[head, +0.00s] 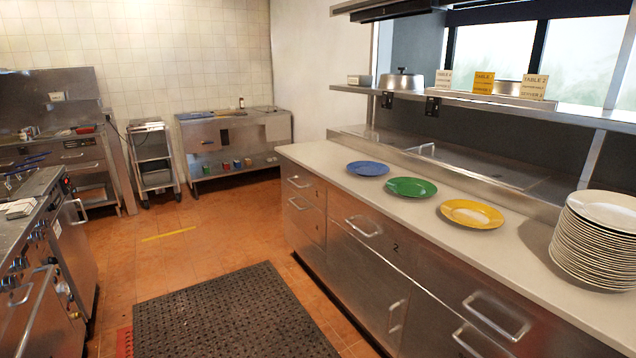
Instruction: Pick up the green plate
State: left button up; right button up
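The green plate (411,187) lies flat on the light counter top, between a blue plate (368,168) on its left and a yellow plate (472,213) on its right. The three plates are apart from one another and look empty. Neither of my grippers shows in the head view.
A tall stack of white plates (599,240) stands at the right end of the counter (330,158). Steel drawers with protruding handles (364,227) front it. A shelf (480,97) with signs and a lidded pot hangs behind. A dark mat (232,318) lies on the open floor.

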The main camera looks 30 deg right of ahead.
aim_at(407, 186)
jog(key=z, duration=0.05)
jog(key=i, duration=2.6)
jog(key=z, duration=3.65)
